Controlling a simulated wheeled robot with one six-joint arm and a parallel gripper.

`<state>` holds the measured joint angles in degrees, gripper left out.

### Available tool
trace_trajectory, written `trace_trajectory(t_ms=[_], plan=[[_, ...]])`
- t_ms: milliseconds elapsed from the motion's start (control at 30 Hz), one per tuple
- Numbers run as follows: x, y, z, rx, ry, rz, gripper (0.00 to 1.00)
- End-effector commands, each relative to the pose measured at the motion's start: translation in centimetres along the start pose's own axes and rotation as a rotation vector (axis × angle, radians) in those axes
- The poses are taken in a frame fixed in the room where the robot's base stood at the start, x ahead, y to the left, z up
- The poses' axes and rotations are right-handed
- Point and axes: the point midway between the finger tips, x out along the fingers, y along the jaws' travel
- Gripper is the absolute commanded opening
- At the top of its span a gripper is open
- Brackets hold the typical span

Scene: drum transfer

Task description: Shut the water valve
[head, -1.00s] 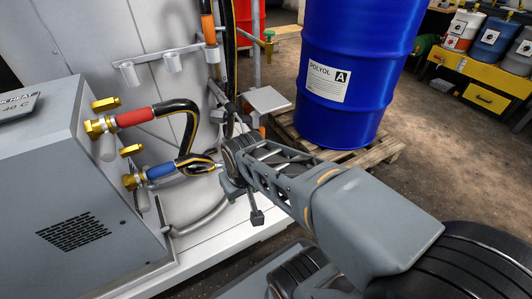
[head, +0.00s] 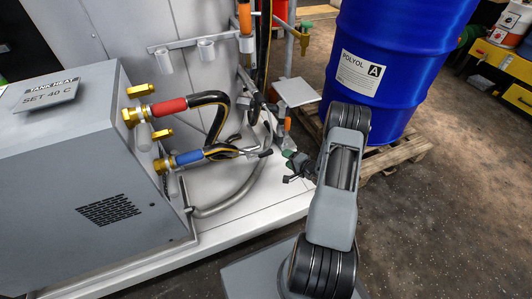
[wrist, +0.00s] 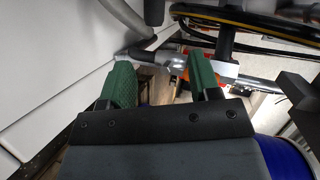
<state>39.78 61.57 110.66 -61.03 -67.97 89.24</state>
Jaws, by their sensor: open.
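No part is labelled as the water valve, and I cannot tell for certain which one it is. In the head view, brass fittings (head: 133,115) on the grey heater box carry a hose with a red sleeve (head: 169,107). Below it, a hose with a blue sleeve (head: 189,157) runs right to a grey end piece with a dark lever (head: 264,153). My gripper (head: 290,163) is just right of that lever, with a gap between them. In the wrist view, my gripper (wrist: 162,76) is open, its green pads apart. A grey and orange fitting (wrist: 176,62) shows beyond the pads.
A blue drum (head: 400,60) stands on a wooden pallet (head: 402,148) behind my arm. A brass tap (head: 304,42) stands on a pipe at the back. Hoses and a small grey plate (head: 296,92) crowd the corner.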

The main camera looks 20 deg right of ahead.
Motion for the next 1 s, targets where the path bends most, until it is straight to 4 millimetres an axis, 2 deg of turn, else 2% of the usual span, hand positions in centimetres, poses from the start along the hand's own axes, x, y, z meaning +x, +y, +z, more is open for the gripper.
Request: trace_trajectory(t_ms=[33,167,333,800,1000], plan=[[-0.4,0.9,0.5,0.054,-0.014,-0.032,0.57],[-0.9,1.9,1.4,0.15,-0.046,-0.103,0.57],[0.0,2.3,2.0,0.196,-0.065,-0.138,0.57],[8.5,1.2,2.4,0.194,-0.065,-0.138,0.57],[11.0,0.7,2.5,0.195,-0.064,-0.138,0.57]])
